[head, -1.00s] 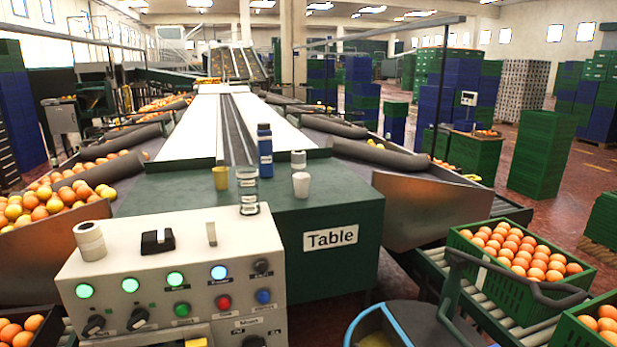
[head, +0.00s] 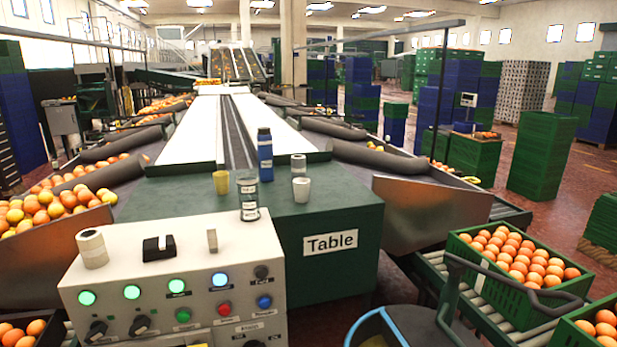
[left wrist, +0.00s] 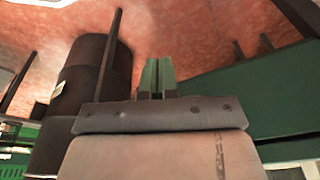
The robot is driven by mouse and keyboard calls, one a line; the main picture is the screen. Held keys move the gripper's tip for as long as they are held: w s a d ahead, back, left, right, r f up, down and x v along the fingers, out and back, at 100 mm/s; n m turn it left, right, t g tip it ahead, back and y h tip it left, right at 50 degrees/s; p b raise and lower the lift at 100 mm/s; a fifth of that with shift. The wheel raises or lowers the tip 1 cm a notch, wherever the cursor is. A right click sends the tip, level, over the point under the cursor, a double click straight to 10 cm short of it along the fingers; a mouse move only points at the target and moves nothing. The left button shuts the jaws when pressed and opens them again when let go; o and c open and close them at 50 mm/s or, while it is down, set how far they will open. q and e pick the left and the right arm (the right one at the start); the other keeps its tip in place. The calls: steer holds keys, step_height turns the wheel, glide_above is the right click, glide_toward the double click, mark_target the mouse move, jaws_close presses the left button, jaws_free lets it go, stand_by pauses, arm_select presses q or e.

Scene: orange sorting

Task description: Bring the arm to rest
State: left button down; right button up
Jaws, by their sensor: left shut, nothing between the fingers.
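My left gripper (left wrist: 158,76) shows in the left wrist view. Its two fingers are together, shut and empty, with the reddish floor (left wrist: 200,30) beyond them. They touch nothing that I can see. Neither arm shows in the head view, and my right gripper is in no view.
In the wrist view a dark rounded object (left wrist: 95,90) is left of the fingers and a green surface (left wrist: 250,100) right. The head view shows a control panel (head: 215,265), a green table (head: 350,215) bearing cups and bottles, and an orange crate (head: 500,288) at right.

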arm_select(q)
steer(key=s+a+f+g+p, duration=0.1)
steer(key=s+a+f+p, duration=0.1)
steer(key=s+f, duration=1.4)
steer(key=shift+s+a+f, duration=0.15)
steer(key=shift+s+a, duration=0.35)
steer(key=shift+s, duration=0.15)
